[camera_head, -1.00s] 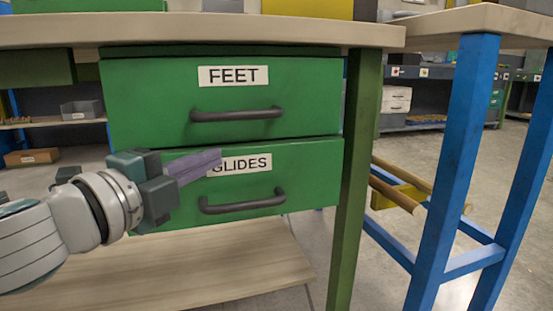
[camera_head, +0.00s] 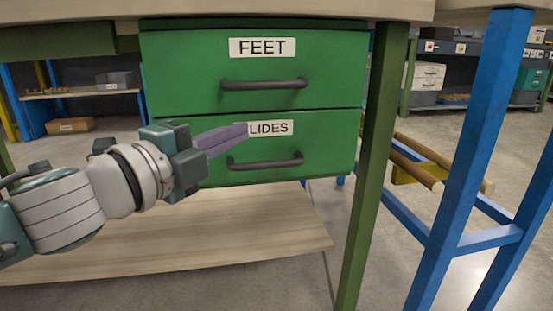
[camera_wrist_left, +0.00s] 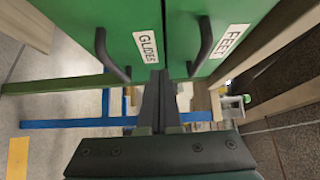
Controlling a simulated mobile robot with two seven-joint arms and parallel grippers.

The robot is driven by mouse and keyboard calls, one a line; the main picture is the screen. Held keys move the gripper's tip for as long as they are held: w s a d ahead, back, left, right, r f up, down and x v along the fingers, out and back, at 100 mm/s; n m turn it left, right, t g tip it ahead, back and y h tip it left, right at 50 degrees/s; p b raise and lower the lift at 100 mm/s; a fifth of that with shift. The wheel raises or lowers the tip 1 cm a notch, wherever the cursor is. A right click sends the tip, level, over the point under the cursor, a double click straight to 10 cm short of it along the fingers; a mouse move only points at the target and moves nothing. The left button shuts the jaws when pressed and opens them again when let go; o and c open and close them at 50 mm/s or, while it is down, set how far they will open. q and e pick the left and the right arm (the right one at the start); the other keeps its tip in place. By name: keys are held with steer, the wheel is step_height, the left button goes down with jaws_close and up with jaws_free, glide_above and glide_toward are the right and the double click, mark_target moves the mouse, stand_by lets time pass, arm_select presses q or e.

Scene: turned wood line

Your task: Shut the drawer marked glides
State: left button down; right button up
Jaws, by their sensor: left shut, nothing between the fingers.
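The drawer marked GLIDES (camera_head: 325,147) is the lower green drawer under the bench, with a dark bar handle (camera_head: 265,163). Its front looks about level with the FEET drawer above; I cannot tell whether a small gap is left behind it. My left gripper (camera_head: 246,130) is shut and empty, its purple fingers pointing right across the left part of the GLIDES label, above the handle. I cannot tell whether they touch the front. In the left wrist view the GLIDES front (camera_wrist_left: 105,20) is left of the dark fingers (camera_wrist_left: 158,80). My right gripper is not in view.
The FEET drawer (camera_head: 200,75) sits directly above, under the bench top. A green bench leg (camera_head: 368,180) stands right of the drawers. A wooden lower shelf (camera_head: 240,228) lies below. A blue frame (camera_head: 462,170) stands farther right, with open floor around it.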

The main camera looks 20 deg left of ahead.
arm_select(q)
steer(key=shift+s+a+p, duration=0.75)
steer(key=shift+s+a, duration=0.35)
steer(key=shift+s, duration=3.25)
steer(key=s+a+r+n+g+y+p, duration=0.25)
steer(key=r+n+p, duration=0.35)
steer(key=r+p, duration=0.55)
steer(key=s+a+r+n+g+y+p, duration=0.15)
steer(key=r+n+y+p, duration=0.4)
steer(key=p, duration=0.85)
steer(key=s+d+r+n+g+h+p, duration=0.25)
steer(key=s+r+p, duration=0.25)
steer(key=r+p, duration=0.3)
steer(key=s+d+r+n+g+h+p, duration=0.15)
steer(key=s+d+r+g+p, duration=0.25)
steer(key=r+p, duration=0.45)
steer(key=s+d+r+n+g+h+p, duration=0.1)
steer(key=s+d+r+n+g+p, duration=0.2)
steer(key=s+r+p, duration=0.5)
step_height(320, 180, up, 34)
steer(key=w+p, duration=0.2)
steer(key=p, duration=3.6)
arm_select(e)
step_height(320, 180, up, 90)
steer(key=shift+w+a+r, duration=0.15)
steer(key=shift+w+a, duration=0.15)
